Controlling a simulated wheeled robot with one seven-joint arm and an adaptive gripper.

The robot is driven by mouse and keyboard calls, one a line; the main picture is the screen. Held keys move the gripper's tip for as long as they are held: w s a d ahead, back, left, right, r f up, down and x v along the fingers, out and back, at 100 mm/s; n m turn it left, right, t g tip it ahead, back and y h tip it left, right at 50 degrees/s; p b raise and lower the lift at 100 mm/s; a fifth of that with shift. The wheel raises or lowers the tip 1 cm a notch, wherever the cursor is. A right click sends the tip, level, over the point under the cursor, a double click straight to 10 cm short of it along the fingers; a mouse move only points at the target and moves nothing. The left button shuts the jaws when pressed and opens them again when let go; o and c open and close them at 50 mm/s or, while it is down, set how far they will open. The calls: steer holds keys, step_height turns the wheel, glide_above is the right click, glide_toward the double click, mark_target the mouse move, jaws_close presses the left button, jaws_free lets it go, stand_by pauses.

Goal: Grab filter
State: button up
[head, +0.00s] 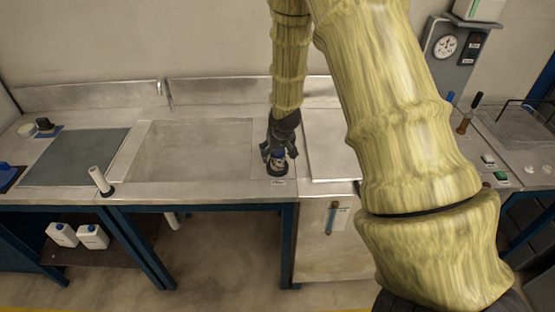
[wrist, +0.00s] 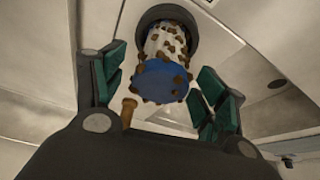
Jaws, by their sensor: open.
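The filter (wrist: 164,68) is a white cylinder with brown specks and a blue end, seated in a dark round holder (wrist: 185,18). In the head view the filter (head: 279,156) shows small and partly hidden by the fingers, above its holder (head: 277,170) on the counter right of the sink. My gripper (head: 279,150) reaches down over it. In the wrist view my gripper (wrist: 162,70) is open, with one green-padded finger on each side of the filter. Gaps show between the pads and the filter.
The sink basin (head: 190,150) lies left of the holder. A gauge panel (head: 447,48) is at the back right. A small brown peg-like object (wrist: 128,112) shows near the left finger.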

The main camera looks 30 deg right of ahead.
steer(key=c, duration=1.2)
steer(key=shift+r, duration=0.1)
